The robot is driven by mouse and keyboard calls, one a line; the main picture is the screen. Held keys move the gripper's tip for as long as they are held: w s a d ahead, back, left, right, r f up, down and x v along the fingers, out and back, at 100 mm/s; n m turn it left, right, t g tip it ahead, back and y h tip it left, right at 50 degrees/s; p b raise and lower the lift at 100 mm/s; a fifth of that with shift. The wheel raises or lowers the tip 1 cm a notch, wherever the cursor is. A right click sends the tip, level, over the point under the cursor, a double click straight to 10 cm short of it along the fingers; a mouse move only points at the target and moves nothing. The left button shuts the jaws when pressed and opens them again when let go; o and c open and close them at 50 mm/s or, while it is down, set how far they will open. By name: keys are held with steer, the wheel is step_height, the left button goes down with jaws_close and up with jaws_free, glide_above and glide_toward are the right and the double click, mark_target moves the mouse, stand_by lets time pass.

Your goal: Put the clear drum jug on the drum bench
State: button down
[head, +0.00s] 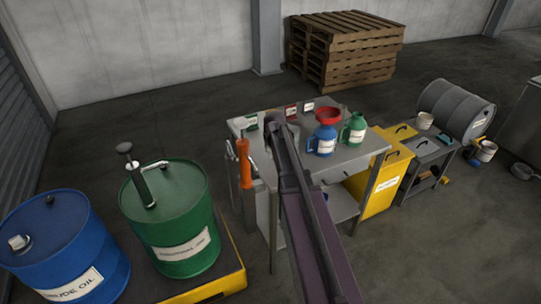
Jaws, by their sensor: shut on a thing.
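The drum bench (350,165) is a grey metal table in the middle of the head view, with a lower shelf. My arm reaches up from the bottom of the view to the left part of the bench top. My gripper (272,132) is at its far end, mostly hidden by my own arm links. It is shut on a pale, see-through thing (294,131), which seems to be the clear drum jug; only a little of it shows. I cannot tell whether the jug touches the bench top.
A blue jug with red funnel (325,138) and a green jug (354,130) stand on the bench's right half. An orange-handled tool (244,160) is at its left edge. Green (170,220) and blue drums (60,250) stand left, a yellow cabinet (385,185) right.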

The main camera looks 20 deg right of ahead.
steer(key=shift+f+b, duration=0.85)
steer(key=shift+f, duration=0.35)
steer(key=shift+f, duration=0.15)
steer(key=c, duration=0.7)
jaws_free()
steer(key=shift+r, duration=0.2)
steer(key=p+v, duration=1.1)
steer(key=v, duration=0.1)
